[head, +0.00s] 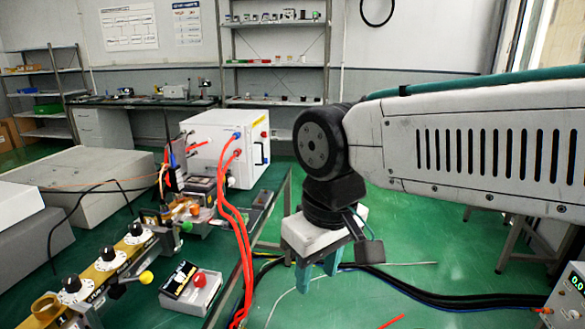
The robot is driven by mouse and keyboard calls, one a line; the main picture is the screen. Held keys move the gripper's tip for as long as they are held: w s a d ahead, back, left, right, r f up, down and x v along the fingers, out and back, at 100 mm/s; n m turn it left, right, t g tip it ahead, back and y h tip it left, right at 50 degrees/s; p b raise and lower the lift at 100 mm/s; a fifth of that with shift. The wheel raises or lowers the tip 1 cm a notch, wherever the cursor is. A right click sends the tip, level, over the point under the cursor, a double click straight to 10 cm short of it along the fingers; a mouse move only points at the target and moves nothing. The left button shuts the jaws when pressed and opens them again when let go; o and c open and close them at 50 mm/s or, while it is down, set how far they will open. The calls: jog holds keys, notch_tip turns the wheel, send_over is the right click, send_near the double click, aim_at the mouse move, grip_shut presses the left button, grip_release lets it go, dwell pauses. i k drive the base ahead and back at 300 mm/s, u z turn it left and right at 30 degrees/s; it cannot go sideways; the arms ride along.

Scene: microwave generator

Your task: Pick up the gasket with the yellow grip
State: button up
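A yellow ball-shaped grip (146,277) shows at the lower left, beside the brass waveguide line with its black knobs. It is small, and I cannot make out the gasket's plate under it. My gripper (317,278) hangs from the arm right of the bench, over the green floor, with its teal fingers pointing down. The fingers stand apart with nothing visible between them. The gripper is well to the right of the yellow grip and not touching it.
A green ball grip (187,226) sits farther back on the bench. Red cables (240,240) run from the white box (225,140) between the bench and my gripper. An instrument (568,298) stands at right.

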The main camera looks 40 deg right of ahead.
aim_at(211, 180)
jog(key=z, duration=1.1)
jog(key=i, duration=1.65)
